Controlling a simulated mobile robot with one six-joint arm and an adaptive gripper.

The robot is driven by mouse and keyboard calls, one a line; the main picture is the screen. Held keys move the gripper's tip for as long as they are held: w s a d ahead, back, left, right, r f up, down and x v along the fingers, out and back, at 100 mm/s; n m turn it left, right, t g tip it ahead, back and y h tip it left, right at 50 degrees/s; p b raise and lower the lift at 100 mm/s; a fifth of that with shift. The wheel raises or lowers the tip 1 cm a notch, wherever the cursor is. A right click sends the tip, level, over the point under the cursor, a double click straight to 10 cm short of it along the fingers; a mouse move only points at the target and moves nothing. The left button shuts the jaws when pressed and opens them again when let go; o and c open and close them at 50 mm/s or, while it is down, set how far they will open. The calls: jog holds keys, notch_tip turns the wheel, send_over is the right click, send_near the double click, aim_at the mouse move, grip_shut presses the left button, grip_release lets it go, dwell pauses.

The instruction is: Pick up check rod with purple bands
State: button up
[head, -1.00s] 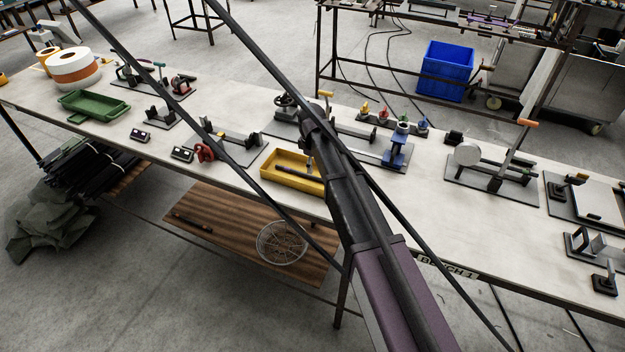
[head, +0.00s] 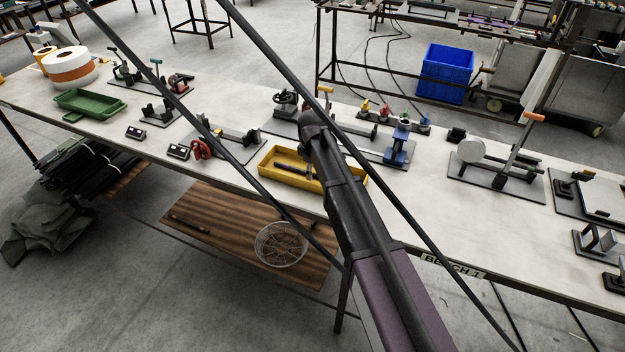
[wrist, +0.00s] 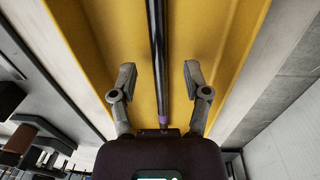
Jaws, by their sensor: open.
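A dark rod (wrist: 157,50) runs lengthwise along the yellow tray (wrist: 222,40) in the wrist view. A purple band (wrist: 163,121) shows near its lower end; its far end is out of frame. My gripper (wrist: 160,75) is open, with one finger on each side of the rod and clear space between. I cannot tell how high the fingers are above it. In the head view the yellow tray (head: 287,181) sits near the bench's front edge, partly behind my arm. Dark shapes show in it, but bands cannot be made out there.
The bench (head: 225,92) holds fixtures around the tray: a red-clamped one (head: 202,149) to the left, a blue stand (head: 398,148) to the right, a handwheel device (head: 286,105) behind. A green tray (head: 90,102) stands far left. Small clear patches lie between them.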

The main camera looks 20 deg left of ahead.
jog(key=shift+f, duration=0.45)
dwell(0.3)
grip_shut()
